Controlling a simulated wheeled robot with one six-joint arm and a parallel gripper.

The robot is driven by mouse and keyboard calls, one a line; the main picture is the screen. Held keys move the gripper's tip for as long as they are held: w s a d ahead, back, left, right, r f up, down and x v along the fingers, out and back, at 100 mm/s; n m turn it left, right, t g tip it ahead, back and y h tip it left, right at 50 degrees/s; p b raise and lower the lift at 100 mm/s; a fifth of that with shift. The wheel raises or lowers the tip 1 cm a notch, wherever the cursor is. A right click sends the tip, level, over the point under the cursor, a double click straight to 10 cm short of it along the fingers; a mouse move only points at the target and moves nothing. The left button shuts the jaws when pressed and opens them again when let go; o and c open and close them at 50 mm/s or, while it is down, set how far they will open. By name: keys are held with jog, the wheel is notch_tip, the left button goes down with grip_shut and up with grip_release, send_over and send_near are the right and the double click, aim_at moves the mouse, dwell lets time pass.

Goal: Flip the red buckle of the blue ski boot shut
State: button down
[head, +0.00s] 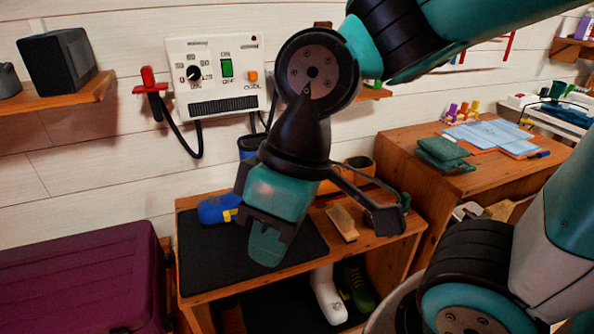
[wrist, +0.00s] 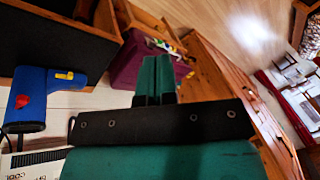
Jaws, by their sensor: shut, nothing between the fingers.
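The blue ski boot stands on the dark mat (head: 205,262) on the wooden bench. In the head view its blue toe (head: 214,208) shows left of my gripper, and my gripper hides much of the rest. In the wrist view the boot (wrist: 38,112) is at the left edge, with a red buckle (wrist: 22,101) and a yellow part (wrist: 65,75). Whether the red buckle is raised or flat is too small to tell. My gripper (head: 267,248) is shut and empty, pointing down in front of the boot, apart from it. Its closed fingers also show in the wrist view (wrist: 155,78).
A wall control panel (head: 213,75) is behind the boot, with a red-handled device (head: 150,82) and cable beside it. A purple chest (head: 80,275) stands left of the bench. A wooden brush (head: 342,222) lies right of the mat. White and green boots (head: 328,295) stand below.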

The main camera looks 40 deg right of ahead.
jog(key=w+d+f+m+t+b, duration=0.1)
jog(key=w+d+f+m+t, duration=0.25)
jog(key=w, duration=0.55)
jog(key=w+d+f+m+t+b, duration=0.1)
jog(key=w+d+f+m+b, duration=0.1)
jog(key=w+d+m, duration=0.55)
jog(key=w+d+f+m+t+h, duration=0.1)
jog(key=w+d+f, duration=0.1)
jog(key=d, duration=0.4)
jog(key=w+d+f+m+t+h+b, duration=0.1)
jog(key=w+d+f+m, duration=0.1)
jog(key=w+d, duration=0.2)
jog(key=w+d+f+m+t+h, duration=0.1)
jog(key=w+d+f, duration=0.2)
jog(key=d, duration=0.4)
jog(key=shift+w+d+h, duration=0.3)
jog(key=shift+w+h, duration=0.1)
jog(key=shift+w, duration=0.2)
jog(key=shift+f, duration=0.1)
